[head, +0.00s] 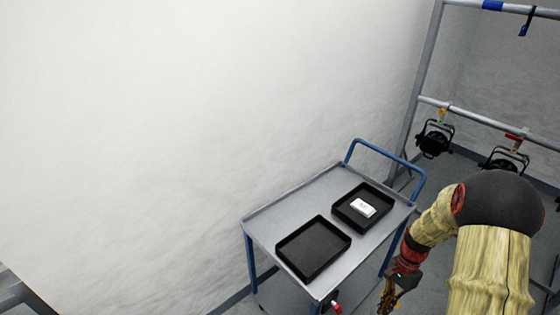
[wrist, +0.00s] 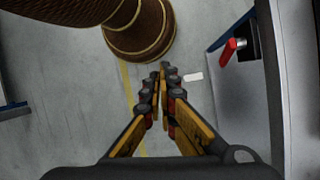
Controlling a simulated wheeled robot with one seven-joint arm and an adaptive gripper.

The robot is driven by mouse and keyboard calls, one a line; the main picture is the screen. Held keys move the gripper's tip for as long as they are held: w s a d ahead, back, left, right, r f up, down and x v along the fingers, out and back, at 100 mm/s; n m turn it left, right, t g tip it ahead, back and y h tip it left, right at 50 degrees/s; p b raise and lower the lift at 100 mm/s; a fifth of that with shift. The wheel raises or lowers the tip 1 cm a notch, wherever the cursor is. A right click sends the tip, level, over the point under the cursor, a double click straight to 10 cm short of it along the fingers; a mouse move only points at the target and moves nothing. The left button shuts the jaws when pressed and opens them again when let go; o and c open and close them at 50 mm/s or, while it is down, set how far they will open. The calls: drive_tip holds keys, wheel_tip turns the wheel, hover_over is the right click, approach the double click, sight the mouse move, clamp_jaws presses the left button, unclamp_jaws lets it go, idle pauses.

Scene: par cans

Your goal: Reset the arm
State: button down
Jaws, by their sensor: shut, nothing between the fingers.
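My gripper (head: 388,299) hangs at the lower right of the head view, beside the near right corner of a grey cart. In the wrist view my gripper (wrist: 160,72) points over the floor, its yellow and black fingers closed together at the tips with nothing between them. My arm bends down from the right edge of the head view, with a tan cover and a dark rounded joint.
The grey cart (head: 262,226) with blue handles carries two black trays; the near tray (head: 313,247) is empty, the far tray (head: 345,213) holds a white item (head: 363,208). A metal rack (head: 420,75) holds black par cans (head: 433,140). A red-handled part (wrist: 232,48) is at the wrist view's right.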

drive_tip(key=s+a+r+n+t+h+b, duration=0.1)
drive_tip(key=s+a+r+n+t, duration=0.2)
drive_tip(key=r, duration=0.7)
drive_tip(key=s+a+r+n+t+h+b, duration=0.1)
drive_tip(key=s+a+r+n, duration=0.4)
drive_tip(key=r, duration=0.5)
drive_tip(key=s+a+r+n+t+b, duration=0.2)
drive_tip(key=s+a+r+n+t, duration=0.2)
drive_tip(key=a+r, duration=0.4)
wheel_tip(320, 180, up, 2)
drive_tip(key=shift+s+r+n+t+h+b, duration=0.3)
drive_tip(key=shift+s+t+h, duration=0.1)
drive_tip(key=shift+t, duration=0.1)
